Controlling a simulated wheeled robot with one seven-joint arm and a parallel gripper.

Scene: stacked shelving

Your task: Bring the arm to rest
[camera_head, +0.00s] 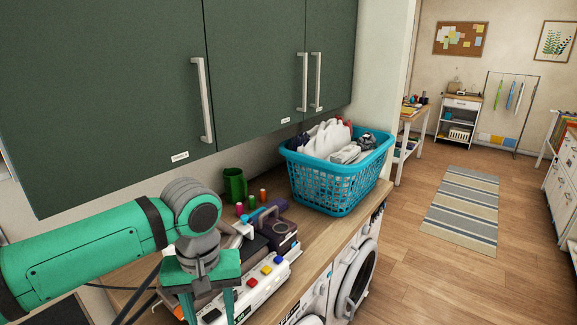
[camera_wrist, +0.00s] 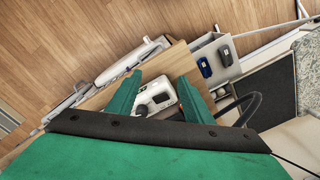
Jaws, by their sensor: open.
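My arm reaches in from the left in the head view, bent at the wrist, with my gripper (camera_head: 207,305) pointing down over the near end of the wooden counter (camera_head: 312,232). The fingers are apart and the fingertips run toward the bottom edge of the picture. In the wrist view my gripper (camera_wrist: 160,92) shows two green fingers spread with nothing held between them. A white device (camera_wrist: 157,98) shows beyond the gap; I cannot tell its distance.
Dark green cabinets (camera_head: 100,75) hang above the counter. A blue laundry basket (camera_head: 335,185), a green cup (camera_head: 235,186), several thread spools and a cluttered white machine (camera_head: 262,285) stand on it. A front-loading washer (camera_head: 352,280) is below. Open wooden floor (camera_head: 405,250) lies right.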

